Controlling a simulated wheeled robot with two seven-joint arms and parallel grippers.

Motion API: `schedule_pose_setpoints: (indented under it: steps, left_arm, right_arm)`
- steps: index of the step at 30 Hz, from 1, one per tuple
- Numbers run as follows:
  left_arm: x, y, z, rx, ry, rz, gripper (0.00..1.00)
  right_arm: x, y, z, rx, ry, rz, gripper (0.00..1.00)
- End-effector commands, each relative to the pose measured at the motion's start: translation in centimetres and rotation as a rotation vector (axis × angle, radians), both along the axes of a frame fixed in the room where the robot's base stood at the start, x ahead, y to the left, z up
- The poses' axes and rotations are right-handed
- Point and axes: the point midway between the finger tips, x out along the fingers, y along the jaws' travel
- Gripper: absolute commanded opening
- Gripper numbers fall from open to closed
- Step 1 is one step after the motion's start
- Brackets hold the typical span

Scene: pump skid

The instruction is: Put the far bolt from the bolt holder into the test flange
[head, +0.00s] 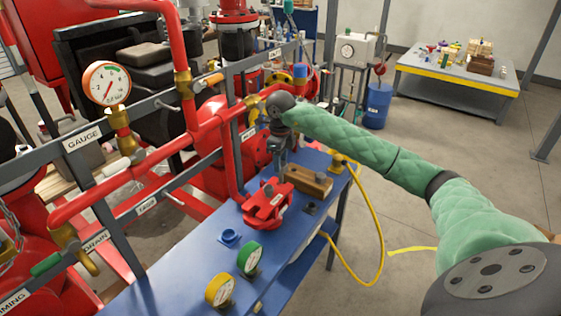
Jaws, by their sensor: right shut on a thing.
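The red test flange (266,207) sits on the blue bench top. The bolt holder, a wooden block (309,183), stands just behind and to the right of it. My right gripper (282,176) points down between the flange and the block, close above the flange's far edge. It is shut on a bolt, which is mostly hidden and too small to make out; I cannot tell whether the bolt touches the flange. My left gripper is out of view.
Red pipes and a grey rail with a gauge (107,83) run along the left of the bench (190,262). A green dial (249,258), a yellow dial (219,289) and a blue fitting (229,238) stand in front. A yellow hose (379,225) hangs at right.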

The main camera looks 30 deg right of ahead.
Motion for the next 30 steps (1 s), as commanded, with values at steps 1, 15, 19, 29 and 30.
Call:
schedule_pose_setpoints:
  steps: [1,15,19,29,30]
  left_arm:
    - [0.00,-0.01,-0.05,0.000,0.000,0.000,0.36]
    - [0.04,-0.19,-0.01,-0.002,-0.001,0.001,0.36]
    - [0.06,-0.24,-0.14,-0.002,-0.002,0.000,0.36]
    - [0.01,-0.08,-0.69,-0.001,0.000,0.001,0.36]
    - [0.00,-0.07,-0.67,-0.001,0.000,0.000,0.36]
  right_arm:
    - [0.01,-0.01,0.02,0.000,0.000,0.000,0.16]
    - [0.01,-0.01,0.06,0.000,0.000,0.000,0.16]
    - [0.01,-0.01,0.01,0.000,0.000,0.000,0.16]
    - [0.00,0.04,0.04,0.001,-0.001,0.001,0.16]
    - [0.00,0.04,0.06,0.001,-0.001,0.001,0.16]
